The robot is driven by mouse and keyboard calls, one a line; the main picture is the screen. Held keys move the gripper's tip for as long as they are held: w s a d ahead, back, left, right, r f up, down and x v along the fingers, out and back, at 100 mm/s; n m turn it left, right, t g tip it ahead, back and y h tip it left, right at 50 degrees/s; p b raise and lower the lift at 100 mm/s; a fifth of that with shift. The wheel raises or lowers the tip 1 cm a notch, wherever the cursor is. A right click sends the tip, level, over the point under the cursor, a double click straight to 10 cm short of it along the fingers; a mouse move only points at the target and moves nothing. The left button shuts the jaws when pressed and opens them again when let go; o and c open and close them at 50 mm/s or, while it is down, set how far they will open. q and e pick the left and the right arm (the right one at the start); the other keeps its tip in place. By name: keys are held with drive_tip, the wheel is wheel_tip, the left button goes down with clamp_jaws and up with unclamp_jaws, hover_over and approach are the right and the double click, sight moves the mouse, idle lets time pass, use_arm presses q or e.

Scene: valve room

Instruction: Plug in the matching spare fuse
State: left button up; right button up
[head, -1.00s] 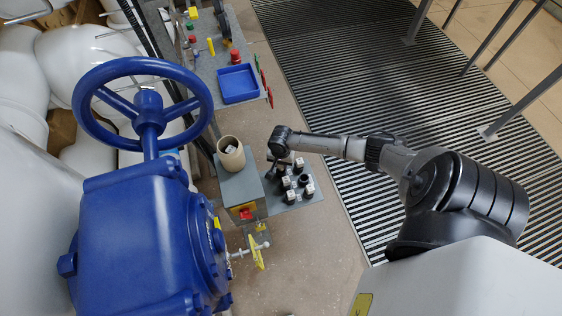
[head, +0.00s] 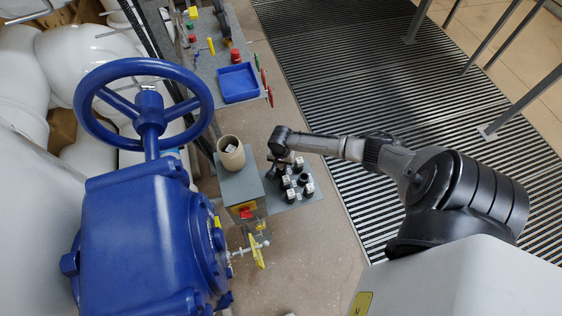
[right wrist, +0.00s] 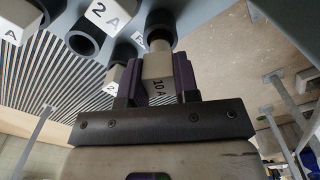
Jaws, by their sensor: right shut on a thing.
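My right gripper (right wrist: 157,82) is shut on a white fuse (right wrist: 157,68) marked 10 A. In the right wrist view the fuse's pale far end meets a round black socket (right wrist: 161,24); how deep it sits I cannot tell. In the head view my right gripper (head: 272,171) is small and dark at the left side of the fuse panel (head: 306,199). Another white fuse (right wrist: 102,12) marked 2 A stands near an open black socket (right wrist: 84,37). Further white fuses are partly cut off or hidden. My left gripper is not in view.
A tan cup (head: 230,153) with white pieces inside stands on a grey box (head: 240,187) beside the panel. A red switch (head: 244,212) is on the box's front. A big blue valve (head: 145,240) with a handwheel fills the left. A blue tray (head: 238,83) lies farther back.

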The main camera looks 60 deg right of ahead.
drive_tip(key=shift+f, duration=0.5)
drive_tip(key=shift+f, duration=0.15)
drive_tip(key=shift+f, duration=0.3)
idle(0.5)
drive_tip(key=shift+f, duration=0.2)
idle(0.5)
drive_tip(key=shift+f, duration=0.4)
idle(0.4)
